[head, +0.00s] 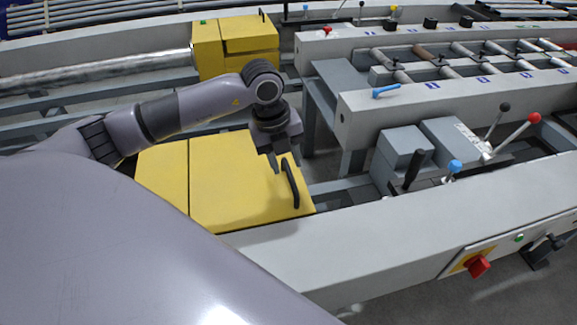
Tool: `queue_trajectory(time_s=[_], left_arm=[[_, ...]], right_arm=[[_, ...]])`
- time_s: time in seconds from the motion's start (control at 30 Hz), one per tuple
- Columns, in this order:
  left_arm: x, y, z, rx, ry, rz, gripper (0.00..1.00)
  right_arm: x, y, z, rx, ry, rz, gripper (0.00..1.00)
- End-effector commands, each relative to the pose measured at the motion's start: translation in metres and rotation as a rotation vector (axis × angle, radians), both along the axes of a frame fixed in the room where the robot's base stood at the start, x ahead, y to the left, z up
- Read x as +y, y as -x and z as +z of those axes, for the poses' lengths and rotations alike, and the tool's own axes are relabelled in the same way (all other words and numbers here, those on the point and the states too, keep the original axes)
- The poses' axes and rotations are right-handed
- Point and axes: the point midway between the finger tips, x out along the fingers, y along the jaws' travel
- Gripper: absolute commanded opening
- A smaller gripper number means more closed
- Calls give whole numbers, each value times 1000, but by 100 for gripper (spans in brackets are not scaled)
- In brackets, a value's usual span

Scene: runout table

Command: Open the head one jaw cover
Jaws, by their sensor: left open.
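A yellow jaw cover (225,190) lies flat and shut in the near left part of the machine. A black bar handle (291,183) stands on its top near the right edge. My left gripper (279,167) is over the cover, pointing down, just left of the handle's far end. Its fingers are apart, and I cannot tell whether they touch the handle. A second yellow cover (248,36) with its own black handle sits farther back, beyond my arm. My right gripper is not in view.
A long grey rail (290,255) runs along the front. Levers with black, blue and red knobs (533,118) stand at the right. A red switch (479,265) is on the front panel. A blue-handled lever (386,91) lies on the middle rail. A round bar (110,75) lies at the back left.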

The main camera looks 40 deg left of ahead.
Motion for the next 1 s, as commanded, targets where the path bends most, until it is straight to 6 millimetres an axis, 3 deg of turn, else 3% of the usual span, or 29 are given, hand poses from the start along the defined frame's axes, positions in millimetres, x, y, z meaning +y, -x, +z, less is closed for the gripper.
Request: queue_trajectory(time_s=[0.2,0.57,0.6,0.7,0.73,1.0], left_arm=[[-4,-4,-29,1,0,0,40],[-5,-6,-38,-1,-1,-1,40],[-5,-6,-38,-1,-1,-1,37],[-5,-6,-38,-1,-1,-1,4],[-5,-6,-38,-1,-1,-1,0],[-5,-7,-37,-4,2,-1,0]], right_arm=[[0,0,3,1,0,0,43],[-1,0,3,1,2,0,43],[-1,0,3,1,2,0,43],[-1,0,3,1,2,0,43],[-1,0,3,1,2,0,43],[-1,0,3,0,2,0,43]])
